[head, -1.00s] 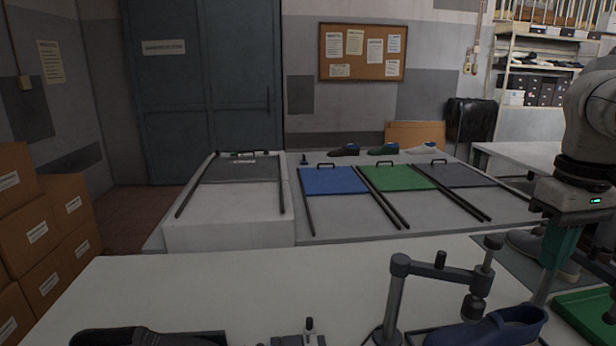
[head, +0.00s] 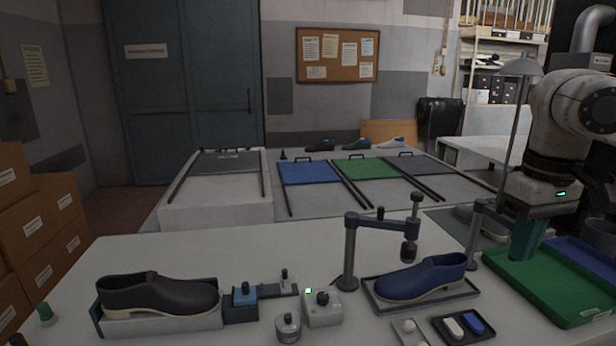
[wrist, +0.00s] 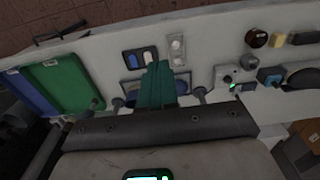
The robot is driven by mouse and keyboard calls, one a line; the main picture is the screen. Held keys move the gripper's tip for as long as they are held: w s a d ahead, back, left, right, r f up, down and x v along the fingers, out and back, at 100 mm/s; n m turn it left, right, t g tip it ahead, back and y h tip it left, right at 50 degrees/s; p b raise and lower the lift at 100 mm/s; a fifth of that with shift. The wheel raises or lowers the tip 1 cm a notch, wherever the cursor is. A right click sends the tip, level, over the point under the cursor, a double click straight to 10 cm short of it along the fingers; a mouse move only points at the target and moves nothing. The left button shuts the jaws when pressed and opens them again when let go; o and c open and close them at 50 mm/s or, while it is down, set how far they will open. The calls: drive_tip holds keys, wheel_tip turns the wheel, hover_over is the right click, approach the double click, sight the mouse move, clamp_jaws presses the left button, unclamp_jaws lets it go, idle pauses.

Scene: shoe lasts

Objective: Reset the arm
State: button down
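The white bench (wrist: 205,62) lies beyond the fingertips in the wrist view.
A blue shoe (head: 420,279) sits in a dark tray beside a grey clamp stand (head: 350,255). A black shoe (head: 158,294) sits on a grey block at left. A control box (head: 322,310) stands between them. Cartons (head: 40,225) are stacked at far left.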

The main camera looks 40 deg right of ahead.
drive_tip(key=w+a+n+t+y, duration=0.1)
drive_tip(key=w+a+n+t, duration=0.25)
drive_tip(key=w, duration=0.65)
drive_tip(key=w+a+n+t+y, duration=0.2)
drive_tip(key=w+a+t, duration=0.25)
drive_tip(key=w, duration=0.55)
drive_tip(key=w+a+f+t+y, duration=0.1)
drive_tip(key=w+a+f+y, duration=0.1)
drive_tip(key=w+a+f, duration=0.65)
drive_tip(key=s+a+f+m+g, duration=0.1)
drive_tip(key=s+a+f, duration=0.2)
drive_tip(key=f, duration=0.4)
drive_tip(key=s+a+f+g+h, duration=0.1)
drive_tip(key=s+a+f, duration=0.25)
drive_tip(key=f, duration=0.35)
drive_tip(key=s+a+f+m+g, duration=0.1)
drive_tip(key=s+a+f, duration=0.2)
drive_tip(key=f, duration=0.4)
drive_tip(key=s+f+n+g+h, duration=0.1)
drive_tip(key=s+f+g+h, duration=0.1)
drive_tip(key=s+f, duration=0.4)
drive_tip(key=s+d+f+n+g+h, duration=0.1)
drive_tip(key=s+f+g+h, duration=0.1)
drive_tip(key=s+f, duration=0.5)
drive_tip(key=s+g, duration=0.1)
drive_tip(key=s, duration=0.5)
drive_tip(key=shift+s+d, duration=0.2)
drive_tip(key=shift+s, duration=0.2)
